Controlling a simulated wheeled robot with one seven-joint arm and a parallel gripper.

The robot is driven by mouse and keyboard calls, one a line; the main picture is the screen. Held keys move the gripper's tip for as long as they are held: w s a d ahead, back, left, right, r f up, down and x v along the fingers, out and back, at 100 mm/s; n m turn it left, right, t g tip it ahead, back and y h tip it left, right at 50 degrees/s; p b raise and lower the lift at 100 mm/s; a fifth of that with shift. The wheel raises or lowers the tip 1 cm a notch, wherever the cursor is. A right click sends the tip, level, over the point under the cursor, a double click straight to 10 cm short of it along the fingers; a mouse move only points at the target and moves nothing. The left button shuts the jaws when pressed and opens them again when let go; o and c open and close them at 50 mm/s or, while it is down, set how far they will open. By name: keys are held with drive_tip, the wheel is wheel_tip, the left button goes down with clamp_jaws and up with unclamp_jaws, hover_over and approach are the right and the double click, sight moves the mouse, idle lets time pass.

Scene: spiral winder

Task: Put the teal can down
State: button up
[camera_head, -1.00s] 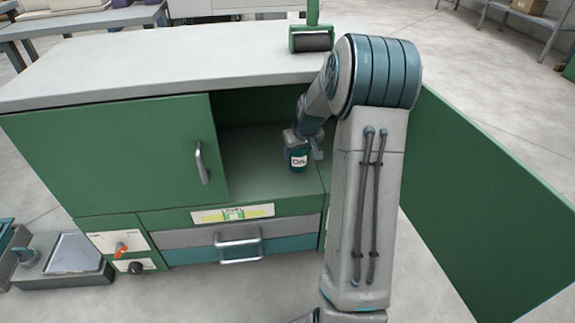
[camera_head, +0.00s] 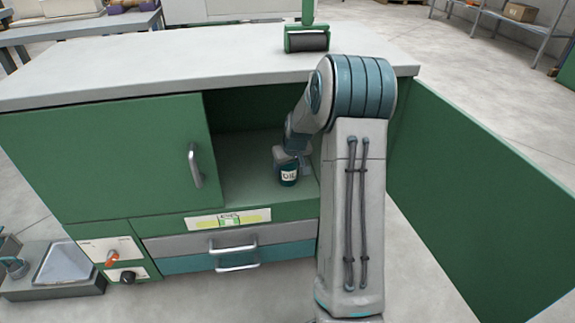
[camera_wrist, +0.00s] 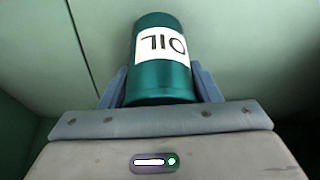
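The teal can (camera_head: 288,176) has a white label reading OIL. It is inside the open right compartment of the green cabinet (camera_head: 110,160), over the compartment floor (camera_head: 250,188). My gripper (camera_head: 290,160) reaches in from the right and holds the can near the opening. In the wrist view, the teal can (camera_wrist: 160,85) stands between the two grey-blue fingers of my gripper (camera_wrist: 160,78), which close in on both its sides. Whether the can's base touches the compartment floor cannot be told.
The cabinet's right door (camera_head: 470,190) stands wide open; the left door (camera_head: 110,150) is shut. Drawers (camera_head: 235,250) lie below the compartment. A green roller device (camera_head: 307,40) stands on the grey top (camera_head: 190,58). The compartment floor left of the can is clear.

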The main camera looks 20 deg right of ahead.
drive_tip(key=o, duration=0.3)
drive_tip(key=shift+r, duration=0.2)
drive_tip(key=p+v, duration=0.1)
drive_tip(key=v, duration=0.2)
drive_tip(key=p+v, duration=0.1)
drive_tip(key=v, duration=0.1)
drive_tip(key=shift+s+r+p, duration=0.2)
drive_tip(key=shift+s+p, duration=0.2)
drive_tip(key=shift+s, duration=0.15)
drive_tip(key=s+p, duration=0.2)
drive_tip(key=s, duration=0.9)
drive_tip(key=s+a+r+g, duration=0.1)
drive_tip(key=s+a+r, duration=0.4)
drive_tip(key=s+a, duration=0.3)
drive_tip(key=s+a+r+g, duration=0.2)
drive_tip(key=s+a+r, duration=0.4)
drive_tip(key=s+a, duration=0.3)
drive_tip(key=shift+s+a, duration=0.2)
drive_tip(key=shift+a, duration=0.3)
